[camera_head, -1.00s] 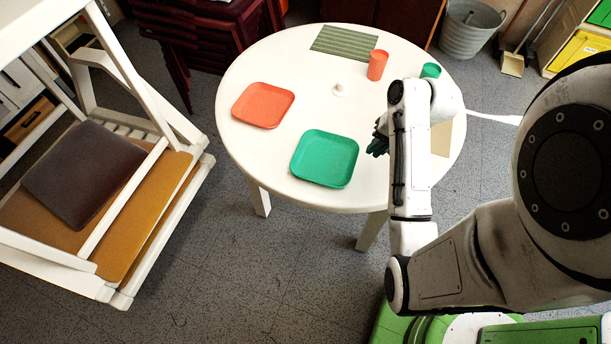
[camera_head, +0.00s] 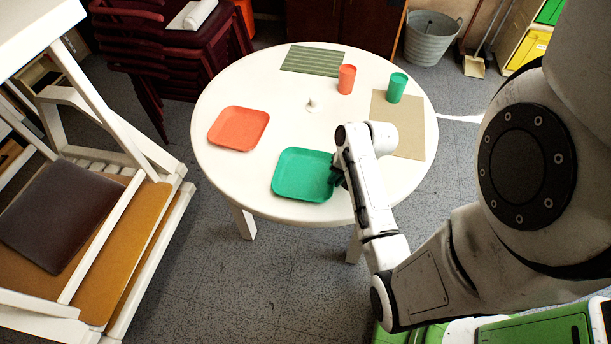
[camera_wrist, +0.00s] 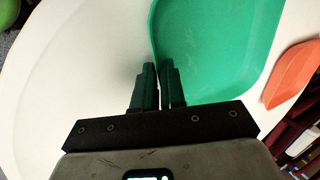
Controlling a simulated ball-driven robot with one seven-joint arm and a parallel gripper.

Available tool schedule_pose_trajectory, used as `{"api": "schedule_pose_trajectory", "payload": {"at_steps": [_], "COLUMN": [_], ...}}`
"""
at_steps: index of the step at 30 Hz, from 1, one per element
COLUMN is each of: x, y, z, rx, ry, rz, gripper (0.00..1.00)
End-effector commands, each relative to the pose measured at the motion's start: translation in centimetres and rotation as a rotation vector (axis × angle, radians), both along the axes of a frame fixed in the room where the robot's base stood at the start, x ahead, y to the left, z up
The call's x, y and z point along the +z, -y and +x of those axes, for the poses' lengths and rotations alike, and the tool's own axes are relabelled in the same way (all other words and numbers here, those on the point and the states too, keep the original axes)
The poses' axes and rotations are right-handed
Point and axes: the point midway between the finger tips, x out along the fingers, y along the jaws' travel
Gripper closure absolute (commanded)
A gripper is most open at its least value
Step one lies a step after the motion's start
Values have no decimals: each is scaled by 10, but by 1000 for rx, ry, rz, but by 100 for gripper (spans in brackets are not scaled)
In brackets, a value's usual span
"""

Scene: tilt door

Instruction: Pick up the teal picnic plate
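The teal picnic plate (camera_head: 300,174) is square with rounded corners. It is at the front of the round white table (camera_head: 225,177), and I see no clear gap under it. In the wrist view the plate (camera_wrist: 215,45) fills the upper middle. My gripper (camera_wrist: 158,72) is at the plate's edge, its two dark fingers close together with only a narrow slit between them. The plate's rim runs to the fingertips and seems to lie between them. In the head view my gripper (camera_head: 337,175) is at the plate's right side, partly hidden by my arm.
On the table are an orange plate (camera_head: 238,129), an orange cup (camera_head: 346,79), a green cup (camera_head: 396,87), a green striped mat (camera_head: 311,60), a beige mat (camera_head: 408,137) and a small white object (camera_head: 314,105). A white-framed chair (camera_head: 120,245) stands at left.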

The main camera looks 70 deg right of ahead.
Motion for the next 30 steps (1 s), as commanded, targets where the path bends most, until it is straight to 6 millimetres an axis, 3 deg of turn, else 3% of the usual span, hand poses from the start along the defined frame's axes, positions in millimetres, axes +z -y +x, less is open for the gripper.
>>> {"api": "schedule_pose_trajectory", "payload": {"at_steps": [8,12,30], "x": [-5,-5,-5], "y": [0,0,0], "z": [2,2,2], "rx": [1,1,0], "ry": [0,0,0], "rz": [-1,-1,0], "gripper": [90,100,100]}}
